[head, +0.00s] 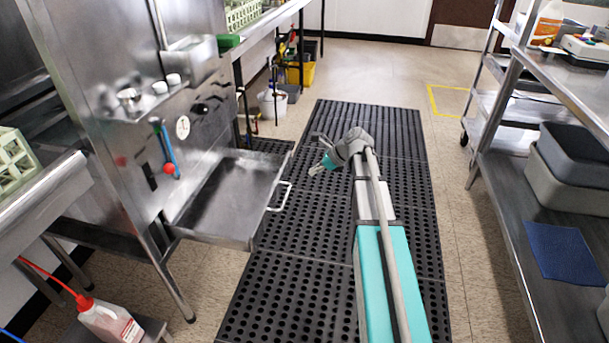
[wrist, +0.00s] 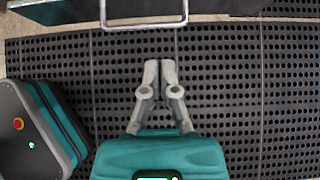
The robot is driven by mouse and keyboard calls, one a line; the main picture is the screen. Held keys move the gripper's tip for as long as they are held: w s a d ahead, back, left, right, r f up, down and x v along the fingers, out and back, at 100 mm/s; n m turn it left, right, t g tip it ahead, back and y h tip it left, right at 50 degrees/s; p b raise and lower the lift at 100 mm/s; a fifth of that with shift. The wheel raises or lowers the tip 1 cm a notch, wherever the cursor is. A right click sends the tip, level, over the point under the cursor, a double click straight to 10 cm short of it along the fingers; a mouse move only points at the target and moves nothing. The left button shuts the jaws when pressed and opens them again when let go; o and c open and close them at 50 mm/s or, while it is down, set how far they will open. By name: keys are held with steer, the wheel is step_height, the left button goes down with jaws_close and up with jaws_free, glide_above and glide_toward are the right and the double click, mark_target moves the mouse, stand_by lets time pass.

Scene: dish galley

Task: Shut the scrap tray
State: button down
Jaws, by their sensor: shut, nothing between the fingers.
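The scrap tray (head: 225,197) is a shallow steel drawer, pulled out from the front of the steel machine on the left in the head view. Its pale bar handle (head: 279,196) faces the black mat. In the wrist view the handle (wrist: 144,25) shows at the top, with the tray's edge (wrist: 75,8) cut off behind it. My gripper (head: 315,170) is shut and empty, to the right of the tray, apart from the handle. In the wrist view the closed fingertips (wrist: 160,66) lie below the handle in the picture, over the mat.
The steel machine (head: 130,140) carries knobs and a red-tipped lever. A perforated black mat (head: 290,270) covers the floor. A steel shelf rack (head: 508,205) with grey bins (head: 570,180) stands on the right. A bottle (head: 110,322) with a red spout stands at lower left.

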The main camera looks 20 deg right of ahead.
mark_target(278, 185)
steer(key=b+x, duration=0.2)
steer(key=x, duration=0.1)
steer(key=b+x, duration=0.2)
steer(key=x, duration=0.2)
steer(key=a+r+b+x, duration=0.1)
steer(key=b+x, duration=0.1)
steer(key=x, duration=0.2)
steer(key=shift+w+b, duration=0.3)
steer(key=shift+w+a, duration=0.4)
steer(key=shift+a, duration=0.35)
steer(key=shift+w, duration=0.1)
